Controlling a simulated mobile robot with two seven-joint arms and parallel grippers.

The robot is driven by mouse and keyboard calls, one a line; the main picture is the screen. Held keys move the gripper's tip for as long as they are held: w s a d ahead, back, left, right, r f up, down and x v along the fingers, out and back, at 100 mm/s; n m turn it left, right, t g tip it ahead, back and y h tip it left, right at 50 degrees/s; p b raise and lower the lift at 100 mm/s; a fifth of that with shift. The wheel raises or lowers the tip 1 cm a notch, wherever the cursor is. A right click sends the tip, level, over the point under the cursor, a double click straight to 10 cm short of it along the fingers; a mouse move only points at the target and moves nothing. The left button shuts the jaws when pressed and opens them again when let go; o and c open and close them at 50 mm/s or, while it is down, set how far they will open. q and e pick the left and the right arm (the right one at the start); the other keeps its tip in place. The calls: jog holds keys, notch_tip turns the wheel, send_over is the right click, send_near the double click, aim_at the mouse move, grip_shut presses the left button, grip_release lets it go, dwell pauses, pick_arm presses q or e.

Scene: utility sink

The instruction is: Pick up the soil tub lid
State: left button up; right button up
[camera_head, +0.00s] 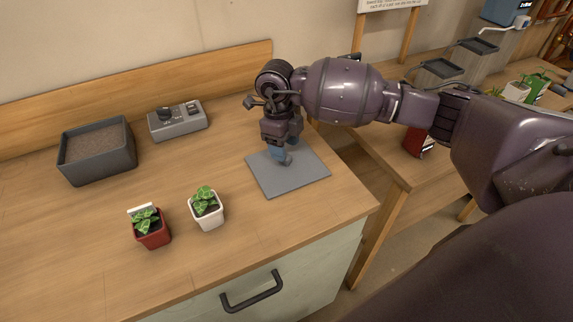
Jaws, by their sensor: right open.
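The soil tub lid (306,176) is a flat grey square plate lying on the wooden counter near its right front corner. My right gripper (281,154) points down over the lid's back-left part, very close to it. Its jaws are open. A small blue-grey piece shows at the fingertips; I cannot tell whether it is the lid's handle or part of the fingers, or whether they touch. The soil tub (104,165), a dark grey box, stands uncovered with brown soil at the back left. My left gripper is not in view.
A red pot (154,236) and a white pot (208,216), each with a small green plant, stand left of the lid. A grey device (178,122) with knobs sits near the wooden backboard (150,83). The counter's right edge is close to the lid.

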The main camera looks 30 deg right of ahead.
aim_at(287, 162)
jog(key=f, duration=0.4)
jog(key=shift+s+d, duration=0.1)
jog(key=shift+s, duration=0.2)
jog(key=c, duration=1)
